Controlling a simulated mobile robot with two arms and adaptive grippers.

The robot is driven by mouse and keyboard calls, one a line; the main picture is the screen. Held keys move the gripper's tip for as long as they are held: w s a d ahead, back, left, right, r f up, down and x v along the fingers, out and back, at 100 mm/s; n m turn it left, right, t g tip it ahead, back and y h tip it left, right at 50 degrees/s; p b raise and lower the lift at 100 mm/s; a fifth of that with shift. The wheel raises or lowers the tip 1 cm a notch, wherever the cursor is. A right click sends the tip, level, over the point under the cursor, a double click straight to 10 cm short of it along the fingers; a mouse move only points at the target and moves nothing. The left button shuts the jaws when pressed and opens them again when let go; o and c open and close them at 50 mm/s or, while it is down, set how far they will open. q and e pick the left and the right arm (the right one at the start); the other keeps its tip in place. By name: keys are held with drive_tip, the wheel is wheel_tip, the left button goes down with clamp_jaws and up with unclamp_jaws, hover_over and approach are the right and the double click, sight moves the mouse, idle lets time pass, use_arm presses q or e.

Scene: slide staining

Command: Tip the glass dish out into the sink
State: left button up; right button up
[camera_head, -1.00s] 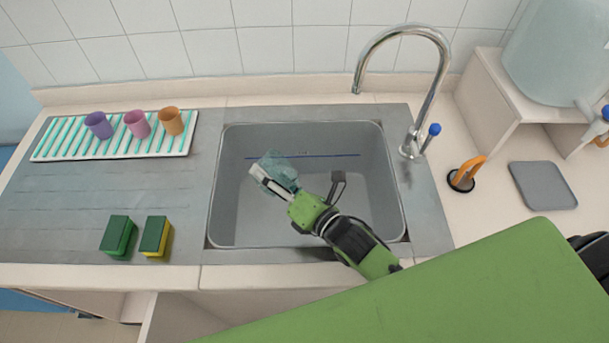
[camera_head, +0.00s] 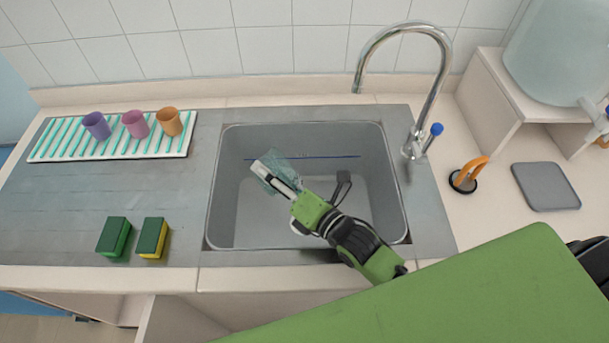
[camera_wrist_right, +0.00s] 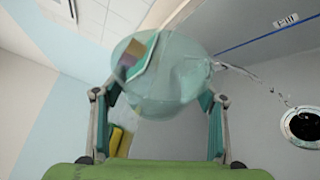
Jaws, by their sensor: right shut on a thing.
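The clear greenish glass dish (camera_head: 280,162) is over the grey sink (camera_head: 382,205), strongly tilted. My right gripper (camera_head: 267,173) is shut on it. In the right wrist view, the dish (camera_wrist_right: 165,85) sits between the two fingers of my right gripper (camera_wrist_right: 158,98). A thin stream of clear liquid (camera_wrist_right: 236,72) leaves its right side, with drops falling towards the round drain (camera_wrist_right: 302,126). A blue line runs along the sink's back wall. My left gripper is not in view.
A chrome tap (camera_head: 437,85) arches at the sink's back right. Purple, pink and orange cups stand on a striped rack (camera_head: 70,143) at the left. Two sponges (camera_head: 114,237) lie on the left drainboard. An orange-handled item (camera_head: 469,174) and grey mat (camera_head: 545,186) lie right.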

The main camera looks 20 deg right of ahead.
drive_tip(key=shift+d+r+m+t+b, duration=0.3)
drive_tip(key=shift+r+m+b, duration=0.2)
drive_tip(key=shift+m+b, duration=0.5)
idle(0.3)
drive_tip(key=shift+d+r+y+b, duration=0.1)
drive_tip(key=shift+d+y+b, duration=0.25)
drive_tip(key=shift+b, duration=0.35)
drive_tip(key=shift+d+m+b, duration=0.35)
drive_tip(key=shift+m+b, duration=0.05)
drive_tip(key=shift+b, duration=0.35)
drive_tip(key=shift+d+r+t, duration=0.2)
drive_tip(key=shift+t, duration=0.1)
drive_tip(key=shift+w+r+m, duration=0.1)
drive_tip(key=shift+r+m, duration=0.1)
drive_tip(key=shift+m, duration=0.2)
drive_tip(key=shift+y, duration=0.25)
drive_tip(key=shift+d+r+m+t+b, duration=0.1)
drive_tip(key=shift+d+m+t+b, duration=0.1)
drive_tip(key=shift+m+t+b, duration=0.15)
